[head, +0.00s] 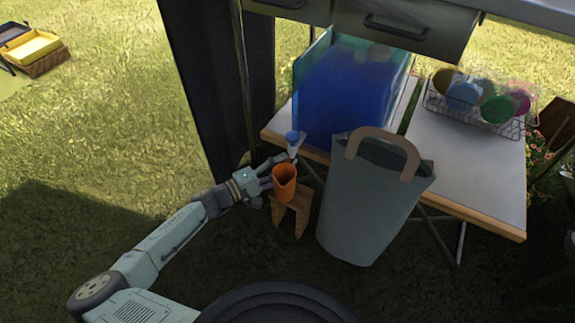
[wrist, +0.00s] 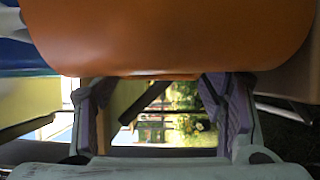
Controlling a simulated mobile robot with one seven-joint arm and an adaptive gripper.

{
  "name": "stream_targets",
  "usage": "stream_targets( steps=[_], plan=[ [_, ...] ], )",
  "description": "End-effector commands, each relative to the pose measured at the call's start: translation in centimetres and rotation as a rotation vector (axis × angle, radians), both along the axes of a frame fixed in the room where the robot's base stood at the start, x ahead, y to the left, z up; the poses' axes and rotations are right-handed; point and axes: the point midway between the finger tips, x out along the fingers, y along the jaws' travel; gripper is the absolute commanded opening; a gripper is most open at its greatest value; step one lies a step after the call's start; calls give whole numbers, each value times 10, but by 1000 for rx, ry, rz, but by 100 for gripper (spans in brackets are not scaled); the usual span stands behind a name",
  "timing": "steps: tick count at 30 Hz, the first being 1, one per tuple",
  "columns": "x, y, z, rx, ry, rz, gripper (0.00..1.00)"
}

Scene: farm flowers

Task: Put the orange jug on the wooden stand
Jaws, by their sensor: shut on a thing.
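The orange jug (head: 285,184) is upright in the head view, its open top facing up. It fills the top of the wrist view (wrist: 180,35). My gripper (head: 269,178) reaches in from the left and is shut on the jug; its two fingers (wrist: 158,95) show just below the jug in the wrist view. The exact grip point is hidden. The small wooden stand (head: 301,212) is on the grass, right below the jug in the head view. The jug covers part of its top, and I cannot tell whether the two touch.
A blue water container (head: 350,90) with a blue-topped tap (head: 292,137) is on the table (head: 462,150), just above the jug in the picture. A tall grey-green basket (head: 365,210) stands close right of the stand. A dish rack (head: 480,120) holds coloured bowls. Open grass lies left.

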Motion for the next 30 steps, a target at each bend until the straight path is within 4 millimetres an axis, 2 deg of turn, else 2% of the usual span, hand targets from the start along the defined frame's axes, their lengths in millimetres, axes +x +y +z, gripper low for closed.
stream_targets(
  steps=[1,5,17,18,21,30],
  plan=[
    [4,-10,-1,-3,0,-4,27],
    [13,-27,-1,-2,-1,-3,27],
    [12,-24,-5,-1,0,-1,27],
    [12,-24,-5,-1,0,-1,66],
    [12,-24,-5,-1,0,-1,72],
    [12,-24,-4,-1,0,0,73]
  ],
)
